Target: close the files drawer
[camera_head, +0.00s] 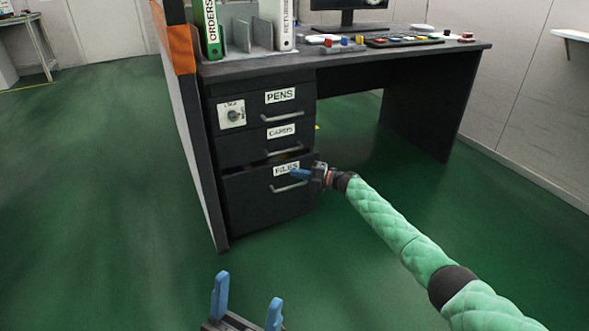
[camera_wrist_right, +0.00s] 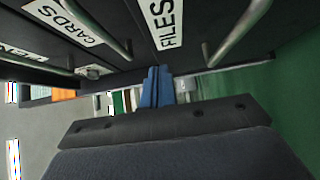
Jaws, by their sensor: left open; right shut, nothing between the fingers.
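The files drawer (camera_head: 262,205) is the bottom drawer of the dark desk pedestal. It stands out a little, with a dark gap along its top edge. Its label and bar handle (camera_head: 290,187) face me. My right gripper (camera_head: 296,174) is shut and empty at the drawer's front, beside the label and just above the handle. In the right wrist view its blue fingertips (camera_wrist_right: 157,85) are together close to the drawer front (camera_wrist_right: 185,50); I cannot tell whether they touch. My left gripper (camera_head: 247,299) is open and empty, low in the head view, away from the desk.
Above are the cards drawer (camera_head: 235,148) and the pens drawer (camera_head: 245,108) with a lock plate. The desk top (camera_head: 340,62) holds binders, a monitor and small coloured items. An orange-edged panel (camera_head: 183,90) stands at the left. The green floor (camera_head: 120,180) in front is clear.

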